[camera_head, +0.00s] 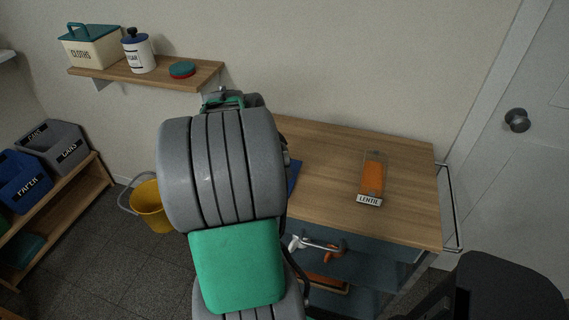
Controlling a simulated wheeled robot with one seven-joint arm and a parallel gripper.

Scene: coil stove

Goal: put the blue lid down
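A white jar (139,58) with dark lettering, partly readable as "...GAR", stands on the wall shelf at the upper left. A dark blue lid (134,37) with a knob is on top of it. A flat blue thing (294,175) lies on the wooden worktop, mostly hidden behind my arm, so I cannot tell what it is. My own arm fills the middle of the view. My gripper is hidden behind it, so I cannot see its fingers or anything in them.
The wall shelf (200,77) also holds a box marked "CLOTHS" (92,50) and a round teal and red tin (182,70). A lentil container (372,180) stands on the wooden worktop (410,215). A yellow bucket (152,208) and a dark chair (505,290) stand nearby.

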